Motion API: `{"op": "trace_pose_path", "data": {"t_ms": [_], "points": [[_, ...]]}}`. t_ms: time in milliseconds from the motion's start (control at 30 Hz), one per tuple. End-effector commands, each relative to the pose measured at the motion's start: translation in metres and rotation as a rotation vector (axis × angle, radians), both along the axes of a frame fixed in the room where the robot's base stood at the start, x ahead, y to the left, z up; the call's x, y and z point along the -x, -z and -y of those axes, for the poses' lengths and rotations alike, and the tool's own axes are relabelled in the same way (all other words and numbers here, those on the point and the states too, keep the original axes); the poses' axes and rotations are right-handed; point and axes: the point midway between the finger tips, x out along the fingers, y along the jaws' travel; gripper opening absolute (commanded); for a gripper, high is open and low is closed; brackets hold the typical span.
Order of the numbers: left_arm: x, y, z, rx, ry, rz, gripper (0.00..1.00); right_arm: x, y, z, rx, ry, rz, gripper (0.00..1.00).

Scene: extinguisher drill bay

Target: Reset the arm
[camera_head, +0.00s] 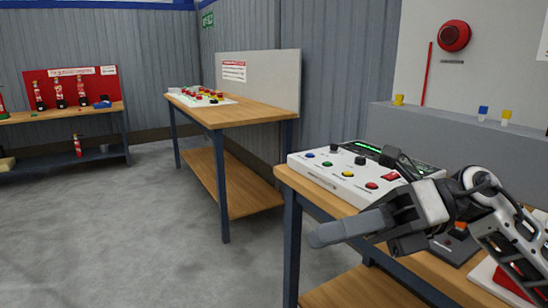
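My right gripper (350,229) reaches in from the right, in front of the near workbench's front edge, with a long grey finger pointing left. I cannot make out a clear gap between two fingers, so whether it is open or shut is unclear. Nothing shows held in it. My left gripper is not in view. Behind the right gripper, a white control panel (330,182) with coloured buttons, black knobs, a red switch and a green-lit display sits on the near workbench (297,183). My gripper and wrist hide part of the bench.
A second workbench (240,113) with a white button board (200,98) stands farther back. A far-left bench (60,114) holds small red extinguishers. A red bell (454,36) is on the right wall. The grey floor at left is clear.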

Motion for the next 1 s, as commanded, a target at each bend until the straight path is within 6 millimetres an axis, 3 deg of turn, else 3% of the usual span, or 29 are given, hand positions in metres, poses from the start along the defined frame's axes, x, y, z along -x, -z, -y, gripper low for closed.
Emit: {"op": "trace_pose_path", "data": {"t_ms": [100,167,267,367,467,600,700,833,1000], "points": [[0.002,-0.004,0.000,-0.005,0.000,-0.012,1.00,-0.004,-0.005,-0.020,-0.336,0.090,-0.340,0.27],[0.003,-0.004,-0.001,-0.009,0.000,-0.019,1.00,-0.014,-0.003,-0.019,-0.486,0.164,-0.520,0.27],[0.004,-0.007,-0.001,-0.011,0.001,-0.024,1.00,-0.036,0.017,-0.007,-0.710,0.318,-0.841,0.27],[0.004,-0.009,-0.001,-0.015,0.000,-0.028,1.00,-0.054,0.062,0.014,-0.896,0.509,-1.182,0.27],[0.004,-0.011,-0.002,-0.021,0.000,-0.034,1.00,-0.055,0.129,0.036,-1.038,0.731,-1.539,0.27],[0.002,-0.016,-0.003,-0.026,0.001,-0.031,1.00,-0.021,0.225,0.058,-1.145,1.027,-1.970,0.27],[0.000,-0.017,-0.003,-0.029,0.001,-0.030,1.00,0.015,0.276,0.065,-1.169,1.195,-2.204,0.27],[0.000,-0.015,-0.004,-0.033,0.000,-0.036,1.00,0.056,0.316,0.067,-1.169,1.344,-2.404,0.27],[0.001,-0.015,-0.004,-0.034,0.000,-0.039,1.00,0.079,0.334,0.067,-1.159,1.419,-2.505,0.27]]}}
